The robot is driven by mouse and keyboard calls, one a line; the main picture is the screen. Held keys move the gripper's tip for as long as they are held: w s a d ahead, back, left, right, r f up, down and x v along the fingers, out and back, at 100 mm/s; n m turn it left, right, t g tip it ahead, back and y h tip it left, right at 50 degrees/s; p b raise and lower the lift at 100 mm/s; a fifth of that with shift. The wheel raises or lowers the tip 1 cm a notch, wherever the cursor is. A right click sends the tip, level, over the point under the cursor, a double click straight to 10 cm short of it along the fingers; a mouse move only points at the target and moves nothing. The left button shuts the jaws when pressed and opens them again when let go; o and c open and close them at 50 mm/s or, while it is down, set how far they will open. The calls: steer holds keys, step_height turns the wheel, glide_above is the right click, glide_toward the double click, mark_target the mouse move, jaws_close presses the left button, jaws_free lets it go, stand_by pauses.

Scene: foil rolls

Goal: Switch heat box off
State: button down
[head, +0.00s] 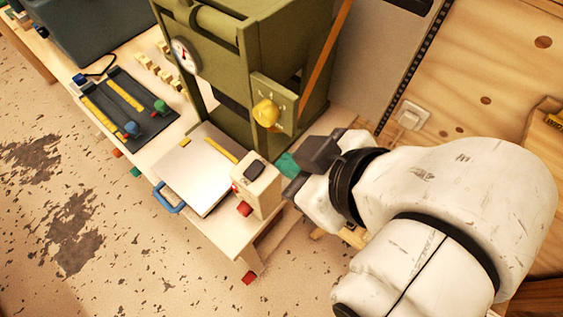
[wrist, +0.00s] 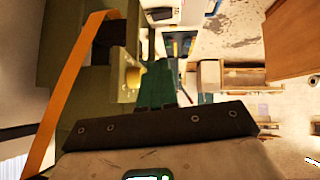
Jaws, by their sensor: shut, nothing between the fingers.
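The heat box (head: 285,50) is an olive green cabinet with a round dial gauge (head: 184,54) on its front. A yellow knob (head: 265,113) sits on a small green panel at its right front corner; I cannot tell its setting. My gripper (head: 287,164) is just below and to the right of the knob, apart from it in the head view. In the wrist view the gripper's teal fingers (wrist: 158,82) are shut and empty, with the yellow knob (wrist: 132,77) just left of them.
A small beige box (head: 258,188) with a black top stands below my gripper at the bench edge. A pale plate with a blue handle (head: 167,198) lies left of it. A wall socket (head: 411,114) is at right. An orange strap (wrist: 75,90) runs along the heat box.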

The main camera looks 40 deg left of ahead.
mark_target(257, 164)
steer(key=b+x, duration=0.5)
steer(key=x, duration=0.3)
steer(key=shift+a+f+b, duration=0.2)
steer(key=shift+f+b, duration=0.15)
steer(key=shift+f, duration=0.05)
steer(key=f, duration=0.3)
steer(key=shift+w+a+f, duration=0.15)
steer(key=shift+w+a, duration=0.1)
steer(key=shift+a, duration=0.05)
steer(key=shift+w+f, duration=0.1)
steer(key=shift+f, duration=0.5)
